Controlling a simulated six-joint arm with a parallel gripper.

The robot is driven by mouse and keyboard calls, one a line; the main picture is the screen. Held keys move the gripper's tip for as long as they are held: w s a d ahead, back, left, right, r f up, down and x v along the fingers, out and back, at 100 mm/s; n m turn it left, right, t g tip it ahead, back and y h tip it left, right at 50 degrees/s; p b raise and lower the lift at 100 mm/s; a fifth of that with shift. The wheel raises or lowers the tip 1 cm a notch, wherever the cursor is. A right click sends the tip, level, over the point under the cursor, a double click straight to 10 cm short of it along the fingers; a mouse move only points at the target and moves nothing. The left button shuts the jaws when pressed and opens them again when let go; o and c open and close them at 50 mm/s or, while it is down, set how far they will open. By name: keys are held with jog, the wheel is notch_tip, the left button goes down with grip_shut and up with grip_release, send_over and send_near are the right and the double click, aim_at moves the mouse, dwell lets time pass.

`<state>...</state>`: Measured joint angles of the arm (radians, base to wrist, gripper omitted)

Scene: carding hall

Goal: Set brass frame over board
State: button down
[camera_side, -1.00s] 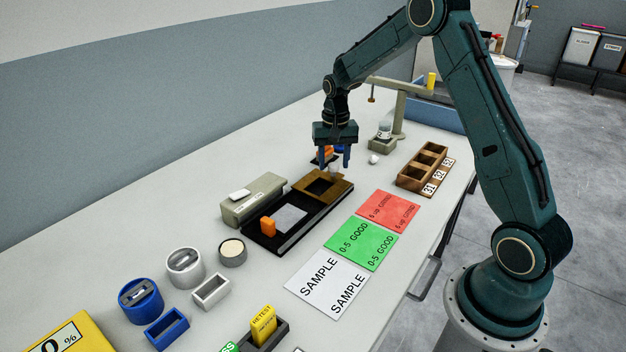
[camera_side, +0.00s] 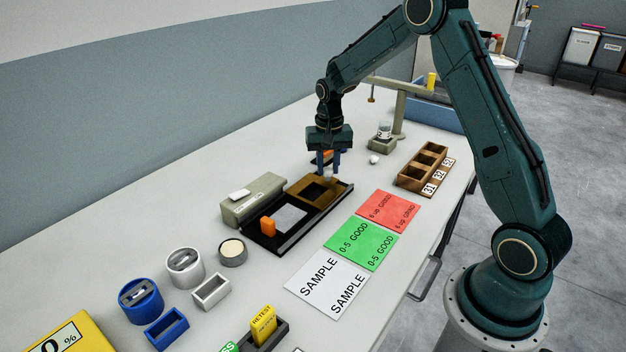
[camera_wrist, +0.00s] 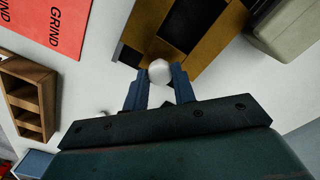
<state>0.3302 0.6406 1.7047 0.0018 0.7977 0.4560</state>
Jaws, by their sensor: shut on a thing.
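The brass frame (camera_side: 335,192) is a flat brown-gold square with an open middle. It is at the far end of the black board (camera_side: 272,243), and dark surface shows through its opening. I cannot tell whether it touches the board or is slightly raised. My gripper (camera_side: 328,175) is shut on the frame's pale round knob (camera_wrist: 160,71) at its far edge. In the wrist view the frame (camera_wrist: 205,45) reaches out beyond my fingertips (camera_wrist: 160,86).
A grey-green box (camera_side: 252,203) stands close along the board's left side. Red (camera_side: 388,209), green (camera_side: 361,243) and white SAMPLE (camera_side: 327,284) mats lie to the right. A wooden compartment rack (camera_side: 424,172) and a post stand (camera_side: 400,110) are farther back.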

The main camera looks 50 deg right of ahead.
jog(key=a, duration=1.2)
jog(key=c, duration=1.2)
grip_release()
jog(key=shift+o, duration=0.3)
jog(key=shift+d, duration=0.1)
jog(key=shift+r, duration=0.15)
jog(key=shift+r, duration=0.2)
notch_tip(320, 180, up, 13)
